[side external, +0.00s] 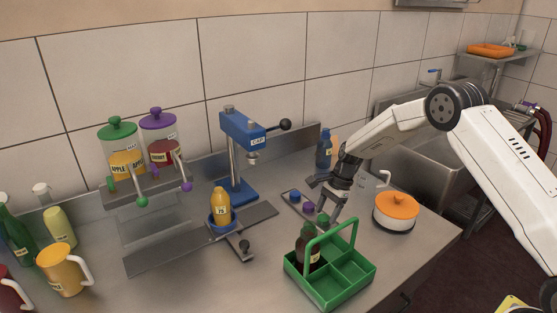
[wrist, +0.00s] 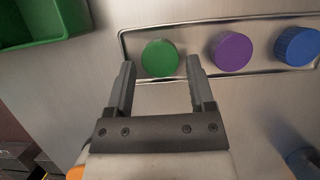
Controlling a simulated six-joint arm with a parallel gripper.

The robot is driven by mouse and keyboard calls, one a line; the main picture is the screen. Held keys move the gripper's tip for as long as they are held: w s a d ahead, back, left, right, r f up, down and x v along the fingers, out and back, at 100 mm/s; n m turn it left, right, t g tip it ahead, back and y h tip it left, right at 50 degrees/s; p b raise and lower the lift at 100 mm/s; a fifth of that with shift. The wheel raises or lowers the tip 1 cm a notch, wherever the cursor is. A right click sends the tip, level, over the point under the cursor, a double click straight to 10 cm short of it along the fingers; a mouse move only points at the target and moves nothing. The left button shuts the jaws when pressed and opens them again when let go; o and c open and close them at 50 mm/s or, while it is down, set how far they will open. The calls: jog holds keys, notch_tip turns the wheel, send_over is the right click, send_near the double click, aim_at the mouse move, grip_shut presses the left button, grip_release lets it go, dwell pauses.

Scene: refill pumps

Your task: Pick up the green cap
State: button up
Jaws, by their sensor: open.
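The green cap (wrist: 159,58) sits at the left end of a small metal tray (wrist: 190,35) in the wrist view, between and just beyond my fingertips. My gripper (wrist: 160,72) is open and empty, with one finger on either side of the cap's line.
A green crate (side external: 331,279) with a dark bottle (side external: 307,250) stands close in front of my gripper. A white pot with an orange lid (side external: 397,206) is to the right. A blue capping press (side external: 240,130) stands left, with a yellow bottle (side external: 220,204) beside it.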

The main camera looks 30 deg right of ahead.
jog(key=shift+a+f, duration=0.2)
jog(key=shift+f, duration=0.3)
jog(key=shift+c, duration=0.2)
jog(key=c, duration=0.7)
